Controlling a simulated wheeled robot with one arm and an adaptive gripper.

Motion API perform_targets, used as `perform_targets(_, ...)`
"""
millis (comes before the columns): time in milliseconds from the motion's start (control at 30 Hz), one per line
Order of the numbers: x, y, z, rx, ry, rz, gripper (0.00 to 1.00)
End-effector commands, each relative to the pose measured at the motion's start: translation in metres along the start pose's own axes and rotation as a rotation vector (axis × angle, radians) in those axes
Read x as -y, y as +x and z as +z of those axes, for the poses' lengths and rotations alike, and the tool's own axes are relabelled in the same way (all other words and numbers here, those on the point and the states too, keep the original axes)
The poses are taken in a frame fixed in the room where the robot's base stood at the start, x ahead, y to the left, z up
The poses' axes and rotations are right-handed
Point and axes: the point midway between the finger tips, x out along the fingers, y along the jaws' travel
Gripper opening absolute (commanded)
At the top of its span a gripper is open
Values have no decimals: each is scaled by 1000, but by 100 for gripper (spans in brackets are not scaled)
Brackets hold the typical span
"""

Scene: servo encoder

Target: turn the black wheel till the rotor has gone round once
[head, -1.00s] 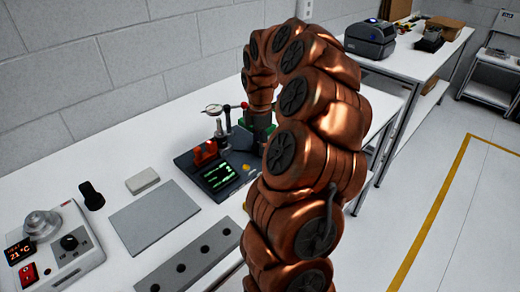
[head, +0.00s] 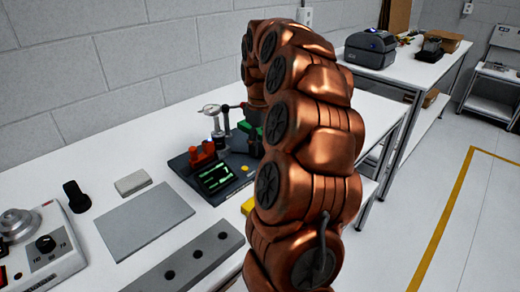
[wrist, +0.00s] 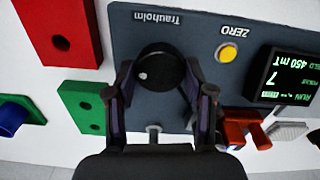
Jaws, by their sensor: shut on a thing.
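The black wheel (wrist: 160,72) with a pale dot at its left side is on the dark Trauholm panel (wrist: 205,30) in the wrist view. My gripper (wrist: 158,74) has one finger on each side of the wheel and is shut on it. The panel also shows a yellow ZERO button (wrist: 228,53) and a lit screen (wrist: 292,78) reading 450 mT and 7. In the head view the dark instrument (head: 232,181) stands on the bench, and my arm hides the wheel and gripper there. I cannot make out the rotor for certain.
A red block (wrist: 60,35) and green block (wrist: 92,108) flank the panel in the wrist view. Red clips (wrist: 240,130) are close to my right finger. A dial gauge (head: 212,110), grey mat (head: 145,222) and drilled bar (head: 190,262) are on the bench.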

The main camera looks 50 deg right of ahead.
Motion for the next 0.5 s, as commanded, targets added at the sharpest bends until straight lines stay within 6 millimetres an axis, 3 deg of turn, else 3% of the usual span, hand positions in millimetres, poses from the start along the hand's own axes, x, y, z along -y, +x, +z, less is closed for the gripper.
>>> perform_targets(500, 0, 1, 0, 0, 369, 0, 18)
